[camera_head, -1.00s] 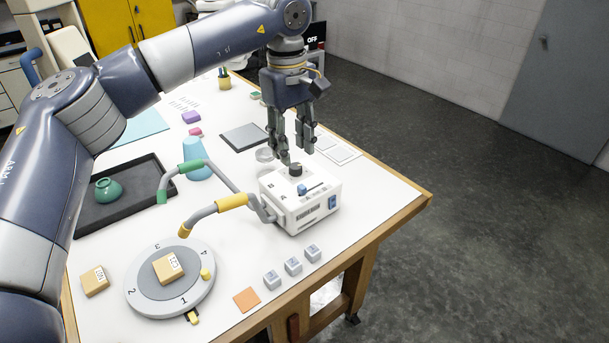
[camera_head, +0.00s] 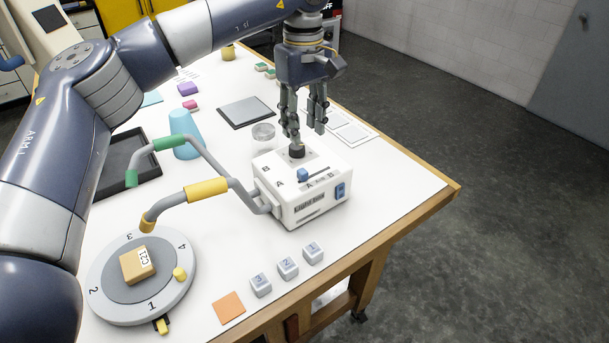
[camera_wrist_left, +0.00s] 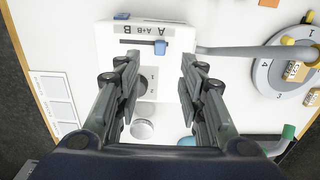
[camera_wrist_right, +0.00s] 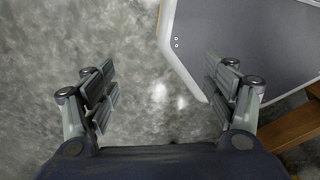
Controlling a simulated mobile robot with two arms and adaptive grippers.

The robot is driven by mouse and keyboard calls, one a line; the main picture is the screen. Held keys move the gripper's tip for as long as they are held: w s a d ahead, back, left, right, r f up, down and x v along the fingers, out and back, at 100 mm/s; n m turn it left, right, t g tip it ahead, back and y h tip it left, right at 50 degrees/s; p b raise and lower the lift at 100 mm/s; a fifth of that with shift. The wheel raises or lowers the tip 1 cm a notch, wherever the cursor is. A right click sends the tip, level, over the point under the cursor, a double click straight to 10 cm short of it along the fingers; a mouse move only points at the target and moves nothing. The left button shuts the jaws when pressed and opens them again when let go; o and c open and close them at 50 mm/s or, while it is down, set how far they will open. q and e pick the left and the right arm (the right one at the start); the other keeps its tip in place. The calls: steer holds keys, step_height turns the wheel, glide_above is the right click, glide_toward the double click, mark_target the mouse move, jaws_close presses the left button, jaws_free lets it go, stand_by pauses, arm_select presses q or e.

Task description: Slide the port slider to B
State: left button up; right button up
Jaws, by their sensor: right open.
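The white light box (camera_head: 330,205) stands on the table. The blue port slider (camera_head: 303,175) sits in a slot on its top, at the A end; the labels A, A+B and B run along the slot. In the left wrist view the slider (camera_wrist_left: 161,47) is at the A end, beyond the fingertips. My left gripper (camera_head: 309,138) points down above the back of the box, near the black knob (camera_head: 297,151). Its fingers are apart with nothing between them. My right gripper (camera_wrist_right: 163,88) shows only in its own wrist view, open and empty above the floor.
A numbered turntable (camera_head: 105,305) holds a tan block. Numbered cubes (camera_head: 287,267) stand in front of the box. A clear dish (camera_head: 263,133) is behind it.

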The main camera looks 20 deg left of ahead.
mark_target(304, 171)
arm_select(q)
step_height(304, 171, down, 4)
steer(key=shift+s+r+p, duration=0.1)
steer(key=shift+p, duration=0.55)
step_height(304, 171, down, 7)
steer(key=shift+r+p, duration=0.1)
steer(key=shift+p, duration=0.95)
steer(key=shift+f, duration=0.35)
arm_select(e)
steer(key=w+r, duration=0.1)
steer(key=r, duration=0.2)
steer(key=shift+w+a, duration=0.1)
steer(key=shift+w, duration=0.25)
steer(key=shift+w, duration=0.1)
arm_select(q)
steer(key=shift+c, duration=0.6)
jaws_close()
arm_select(e)
steer(key=shift+w+a, duration=0.2)
steer(key=shift+w, duration=0.1)
